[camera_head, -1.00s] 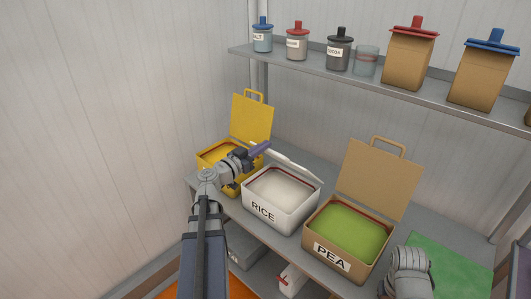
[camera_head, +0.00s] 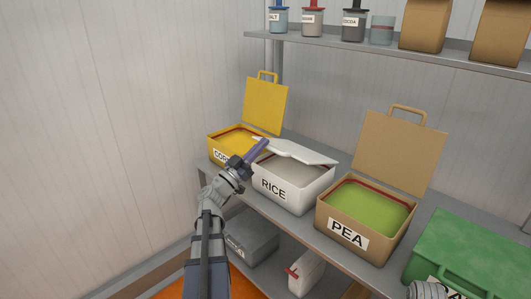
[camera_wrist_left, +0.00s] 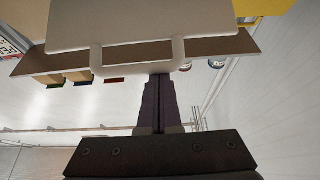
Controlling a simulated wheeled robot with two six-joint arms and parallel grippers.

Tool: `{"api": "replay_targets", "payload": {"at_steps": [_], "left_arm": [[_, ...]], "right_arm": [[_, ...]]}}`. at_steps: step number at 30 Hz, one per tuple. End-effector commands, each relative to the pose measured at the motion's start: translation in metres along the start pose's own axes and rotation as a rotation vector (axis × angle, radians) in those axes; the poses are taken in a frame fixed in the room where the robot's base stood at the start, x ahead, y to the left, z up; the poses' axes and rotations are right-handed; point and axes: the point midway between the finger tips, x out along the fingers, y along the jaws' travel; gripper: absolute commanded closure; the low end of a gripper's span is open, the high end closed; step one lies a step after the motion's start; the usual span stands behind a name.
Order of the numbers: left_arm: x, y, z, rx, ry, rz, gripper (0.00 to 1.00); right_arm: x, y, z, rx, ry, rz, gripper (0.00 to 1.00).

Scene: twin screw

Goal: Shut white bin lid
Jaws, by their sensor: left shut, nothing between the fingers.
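The white bin (camera_head: 295,200) labelled RICE stands on the shelf between the yellow bin and the tan bin. Its white lid (camera_head: 300,153) is partly lowered, tilted above the opening, and pale contents show under it. My left gripper (camera_head: 258,150) is shut and empty at the lid's left side. In the left wrist view the lid (camera_wrist_left: 140,22) and its loop handle (camera_wrist_left: 138,71) are just ahead of my shut fingertips (camera_wrist_left: 158,80). They look close to the handle, but I cannot tell if they touch. My right gripper's fingers are not in view.
The yellow bin (camera_head: 226,155) at left and the tan PEA bin (camera_head: 340,250) at right have raised lids. A green bin (camera_head: 470,250) is farther right. An upper shelf (camera_head: 400,48) holds jars and boxes. More containers sit below.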

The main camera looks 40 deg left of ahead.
Motion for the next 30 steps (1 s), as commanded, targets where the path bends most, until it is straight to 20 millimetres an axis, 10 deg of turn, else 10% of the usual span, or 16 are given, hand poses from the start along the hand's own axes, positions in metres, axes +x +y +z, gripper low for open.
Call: {"api": "replay_targets", "payload": {"at_steps": [15, 30], "left_arm": [[-0.053, 0.0, 0.061, 0.002, 0.048, -0.002, 1.0], [-0.07, 0.0, 0.092, 0.004, 0.042, -0.001, 1.0]], "right_arm": [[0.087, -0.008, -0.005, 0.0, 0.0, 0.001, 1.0], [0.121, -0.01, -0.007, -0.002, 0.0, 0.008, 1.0]]}}
